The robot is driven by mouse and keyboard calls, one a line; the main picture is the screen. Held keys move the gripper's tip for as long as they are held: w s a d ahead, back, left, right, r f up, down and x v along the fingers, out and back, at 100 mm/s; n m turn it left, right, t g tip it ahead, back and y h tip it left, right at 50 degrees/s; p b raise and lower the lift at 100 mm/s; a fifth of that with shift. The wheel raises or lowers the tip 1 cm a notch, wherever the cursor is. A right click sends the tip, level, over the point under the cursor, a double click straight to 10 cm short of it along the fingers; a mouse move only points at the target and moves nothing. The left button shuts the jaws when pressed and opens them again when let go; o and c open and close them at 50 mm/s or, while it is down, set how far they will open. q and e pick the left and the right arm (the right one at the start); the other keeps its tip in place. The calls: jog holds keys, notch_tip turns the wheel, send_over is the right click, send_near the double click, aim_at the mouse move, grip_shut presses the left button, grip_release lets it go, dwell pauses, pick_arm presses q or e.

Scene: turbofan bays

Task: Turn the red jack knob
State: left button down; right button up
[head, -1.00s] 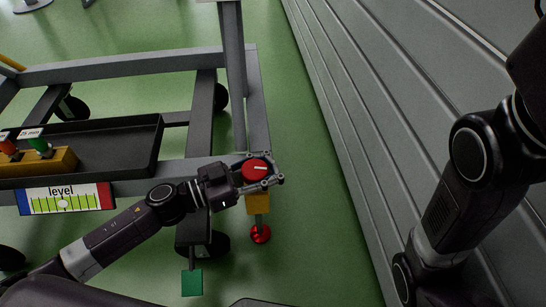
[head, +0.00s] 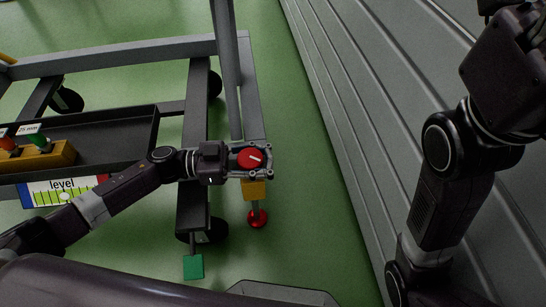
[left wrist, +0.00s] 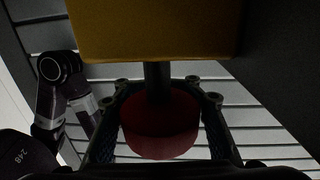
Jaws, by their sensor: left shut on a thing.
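The red jack knob (head: 250,158) sits at the corner of the grey wheeled frame, with a white line on its top. My left gripper (head: 262,160) reaches it from the left, its fingers shut around the knob's sides. In the left wrist view the red knob (left wrist: 160,125) lies between the two fingers (left wrist: 160,120), under a dark stem and a yellow block (left wrist: 155,30). In the head view the yellow block (head: 254,190) and a red foot (head: 257,218) show below the knob. My right arm shows at the right; its gripper is not clearly seen.
The level gauge (head: 62,191) with a green-yellow scale is on the frame's front rail. A black tray (head: 120,130) holds a yellow block with red and green knobs. A green square pedal (head: 193,267) hangs below. A grey panelled wall (head: 350,120) stands to the right.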

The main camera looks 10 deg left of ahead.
pick_arm(q)
jog(key=shift+s+f, duration=0.15)
jog(key=shift+f, duration=0.15)
jog(key=c, duration=1.4)
grip_release()
jog(key=shift+r, duration=0.15)
notch_tip(320, 180, up, 10)
